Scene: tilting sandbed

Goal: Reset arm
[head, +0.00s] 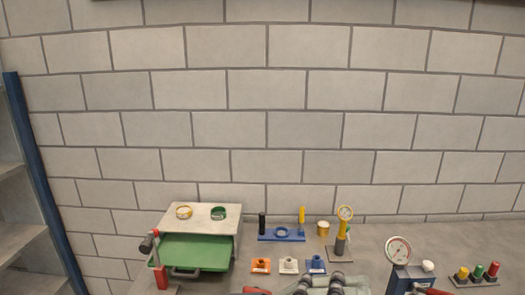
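Neither of my grippers can be made out in the head view, and no arm of mine is clearly visible. The view looks mostly at a block wall, with a workbench (375,238) along the bottom. At the bottom edge, a pale grey-green piece with dark round parts (337,279) is cut off by the frame; I cannot tell what it is.
A grey box with a green tray (195,252) stands at left, with a red-and-black handle (158,262) beside it. A blue fixture (281,236), small coloured blocks (288,265), gauges (398,250) and coloured knobs (478,273) crowd the bench. Shelving (40,190) stands far left.

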